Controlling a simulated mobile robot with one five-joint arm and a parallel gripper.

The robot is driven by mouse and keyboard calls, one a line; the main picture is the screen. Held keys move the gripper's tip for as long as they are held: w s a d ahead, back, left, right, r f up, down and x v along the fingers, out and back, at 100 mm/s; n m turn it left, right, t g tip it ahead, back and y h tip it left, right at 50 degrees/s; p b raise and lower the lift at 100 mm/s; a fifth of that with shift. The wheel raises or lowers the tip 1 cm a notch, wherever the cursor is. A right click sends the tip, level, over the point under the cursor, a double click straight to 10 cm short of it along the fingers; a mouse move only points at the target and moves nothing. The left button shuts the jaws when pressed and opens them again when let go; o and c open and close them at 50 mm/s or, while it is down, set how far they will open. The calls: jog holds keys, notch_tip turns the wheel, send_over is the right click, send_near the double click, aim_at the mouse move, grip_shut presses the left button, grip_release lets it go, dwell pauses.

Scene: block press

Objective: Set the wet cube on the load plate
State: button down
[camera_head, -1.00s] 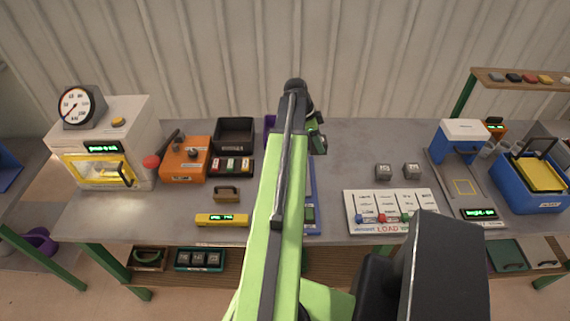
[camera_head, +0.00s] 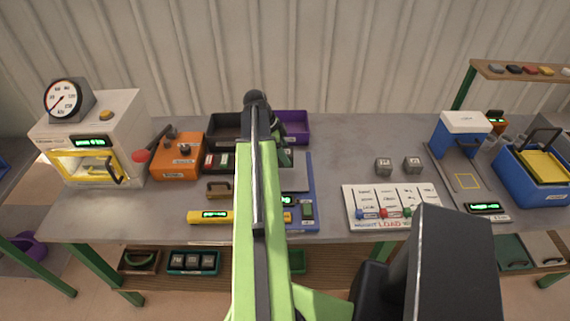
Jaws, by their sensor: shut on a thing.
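My gripper (camera_head: 284,148) hangs over the back part of the blue unit, partly hidden by my green arm. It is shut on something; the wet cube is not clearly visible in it. The blue unit (camera_head: 311,188) has a grey plate (camera_head: 296,178), a green-lit display and a dark pad at its front. My arm covers its left side. Contact between the held thing and the plate cannot be made out. Two grey cubes (camera_head: 383,167) (camera_head: 412,165) sit side by side on the bench to the right.
A white load board (camera_head: 395,223) with coloured pegs lies right of the blue unit. A purple bin (camera_head: 296,124) and a dark bin (camera_head: 222,127) stand behind. A press with a yellow square (camera_head: 467,181) is at right. An oven with a gauge (camera_head: 95,140) stands at left.

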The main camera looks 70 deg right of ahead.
notch_tip(320, 180, down, 4)
jog(key=b, duration=0.4)
jog(key=shift+f, duration=0.15)
jog(key=shift+r, duration=0.2)
jog(key=shift+f, duration=0.1)
jog(key=c, duration=0.5)
grip_release()
jog(key=shift+r+p, duration=0.45)
jog(key=shift+p, duration=0.15)
jog(key=p+v, duration=1)
jog(key=v, duration=0.1)
jog(key=shift+w+a+r, duration=0.1)
jog(key=shift+w, duration=0.1)
